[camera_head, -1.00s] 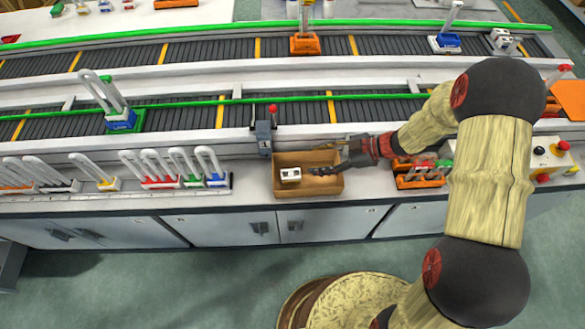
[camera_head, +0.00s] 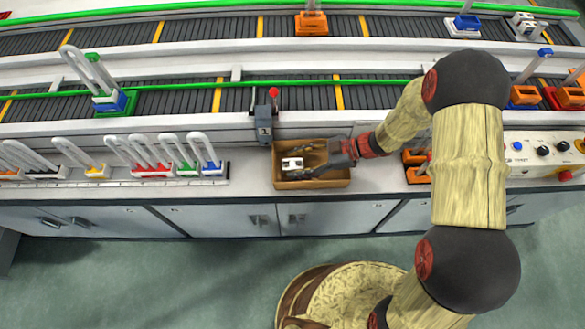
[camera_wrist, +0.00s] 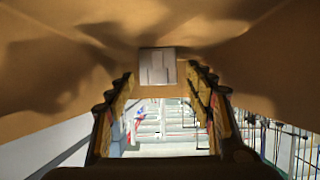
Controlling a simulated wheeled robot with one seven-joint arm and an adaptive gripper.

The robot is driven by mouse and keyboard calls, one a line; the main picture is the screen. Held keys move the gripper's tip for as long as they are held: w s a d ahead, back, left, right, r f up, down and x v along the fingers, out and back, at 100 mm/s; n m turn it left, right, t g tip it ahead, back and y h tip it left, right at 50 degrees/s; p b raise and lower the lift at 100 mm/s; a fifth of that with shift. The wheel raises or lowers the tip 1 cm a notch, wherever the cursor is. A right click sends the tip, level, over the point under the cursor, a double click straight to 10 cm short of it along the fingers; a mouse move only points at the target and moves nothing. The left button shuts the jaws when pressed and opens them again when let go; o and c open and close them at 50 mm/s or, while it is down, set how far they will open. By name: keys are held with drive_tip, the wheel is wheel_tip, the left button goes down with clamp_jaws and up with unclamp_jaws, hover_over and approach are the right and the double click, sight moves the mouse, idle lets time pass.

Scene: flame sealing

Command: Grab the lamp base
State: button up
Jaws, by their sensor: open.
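The lamp base (camera_head: 292,163) is a small white block in the left part of an open brown box (camera_head: 325,184) on the counter. My gripper (camera_head: 309,160) reaches into the box from the right, with its fingers pointing left toward the lamp base. The fingers are open and look empty. In the wrist view, the lamp base (camera_wrist: 158,67) appears as a pale square ahead, in line with the gap between the fingertips (camera_wrist: 160,82). Whether the fingers touch it cannot be told.
A grey post with a red knob (camera_head: 273,92) stands behind the box. A rack of looped glass tubes on coloured bases (camera_head: 152,167) is to the left. Orange holders (camera_head: 415,176) and a control panel (camera_head: 543,150) are to the right. Conveyors run behind.

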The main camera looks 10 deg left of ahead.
drive_tip(key=c, duration=0.3)
drive_tip(key=c, duration=1)
drive_tip(key=shift+r, duration=0.1)
